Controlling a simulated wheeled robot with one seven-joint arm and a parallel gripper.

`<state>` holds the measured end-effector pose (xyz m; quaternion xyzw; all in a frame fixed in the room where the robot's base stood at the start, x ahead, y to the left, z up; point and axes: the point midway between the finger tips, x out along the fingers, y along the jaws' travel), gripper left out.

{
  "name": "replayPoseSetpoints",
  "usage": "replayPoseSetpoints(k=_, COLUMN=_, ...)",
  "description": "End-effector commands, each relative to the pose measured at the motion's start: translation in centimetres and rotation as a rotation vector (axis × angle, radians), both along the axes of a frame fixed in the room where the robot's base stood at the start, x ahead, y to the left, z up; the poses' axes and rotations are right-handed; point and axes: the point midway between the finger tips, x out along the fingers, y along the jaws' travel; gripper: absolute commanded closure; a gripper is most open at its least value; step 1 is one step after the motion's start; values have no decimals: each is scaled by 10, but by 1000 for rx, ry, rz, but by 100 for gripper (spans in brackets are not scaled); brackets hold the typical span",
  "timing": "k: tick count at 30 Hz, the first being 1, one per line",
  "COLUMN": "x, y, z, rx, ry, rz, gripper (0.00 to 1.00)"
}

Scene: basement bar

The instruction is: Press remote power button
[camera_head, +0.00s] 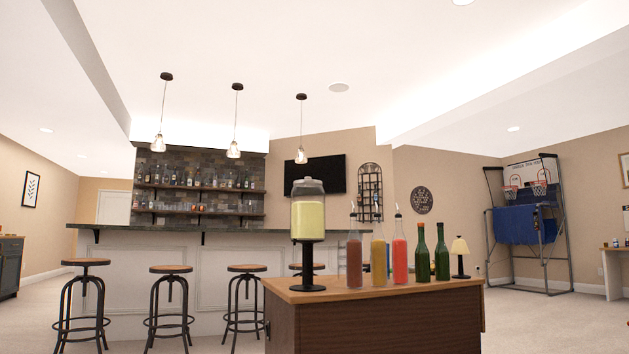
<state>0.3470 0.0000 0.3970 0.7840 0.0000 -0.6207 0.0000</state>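No remote that I can make out shows in the head view, and no power button is visible. A dark, blank television (320,175) hangs on the far wall behind the bar. My gripper and arm are not in view.
Behind are the bar counter (225,234) and stools (171,270). A basketball arcade frame (530,222) stands right. Open carpet (545,325) lies at right.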

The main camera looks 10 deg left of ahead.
Motion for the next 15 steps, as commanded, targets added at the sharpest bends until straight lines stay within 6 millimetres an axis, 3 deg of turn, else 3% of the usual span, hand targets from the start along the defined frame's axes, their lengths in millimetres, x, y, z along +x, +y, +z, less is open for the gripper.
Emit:
replayPoseSetpoints(k=1, x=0, y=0, z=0, rx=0, ry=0, rz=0, gripper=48)
replayPoseSetpoints(k=9, x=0, y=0, z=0, rx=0, ry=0, rz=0, gripper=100)
replayPoseSetpoints(k=15, x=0, y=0, z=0, rx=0, ry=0, rz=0, gripper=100)
